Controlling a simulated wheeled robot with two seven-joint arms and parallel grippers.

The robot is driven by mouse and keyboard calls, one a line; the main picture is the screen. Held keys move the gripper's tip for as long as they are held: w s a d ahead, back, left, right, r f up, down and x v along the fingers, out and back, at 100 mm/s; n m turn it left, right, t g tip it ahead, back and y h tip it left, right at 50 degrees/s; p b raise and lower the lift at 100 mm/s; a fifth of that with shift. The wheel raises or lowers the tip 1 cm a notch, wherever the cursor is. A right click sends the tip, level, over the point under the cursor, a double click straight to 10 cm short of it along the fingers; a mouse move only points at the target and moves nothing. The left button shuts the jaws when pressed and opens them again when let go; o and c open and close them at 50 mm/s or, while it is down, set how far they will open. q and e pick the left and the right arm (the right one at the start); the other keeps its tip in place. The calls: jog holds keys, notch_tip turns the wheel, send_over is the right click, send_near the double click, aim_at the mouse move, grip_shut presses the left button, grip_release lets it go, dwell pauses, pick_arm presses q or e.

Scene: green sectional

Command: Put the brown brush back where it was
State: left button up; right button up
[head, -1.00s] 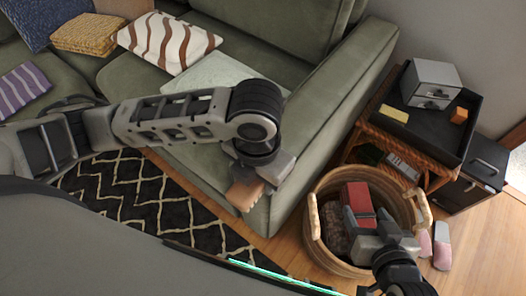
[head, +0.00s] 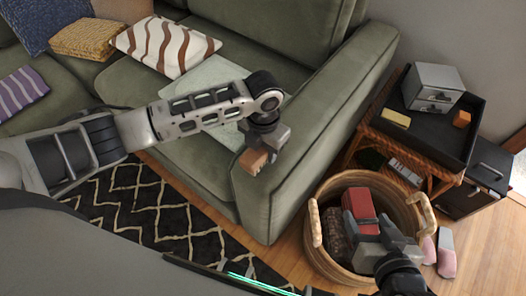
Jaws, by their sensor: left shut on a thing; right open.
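The brown brush (head: 254,161) is a small tan-brown block in the jaws of my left gripper (head: 262,148). The gripper is shut on it and holds it in front of the near end of the green sofa, by the armrest. How far above the sofa it is, I cannot tell. My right gripper (head: 380,240) is open over the wicker basket (head: 393,192), close to a red block-like thing (head: 358,203) inside it. Whether it touches that thing, I cannot tell.
The green sofa (head: 320,125) has several cushions. Right of it, a wicker side table (head: 425,178) bears a black tray (head: 435,135) with a grey drawer box (head: 433,85), a yellow block (head: 396,118) and an orange block (head: 461,118). Pink slippers (head: 446,255) lie beside the basket.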

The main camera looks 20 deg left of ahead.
pick_arm(q)
jog(key=shift+f, duration=0.7)
jog(key=shift+f, duration=0.2)
jog(key=o, duration=1)
jog(key=shift+c, duration=0.2)
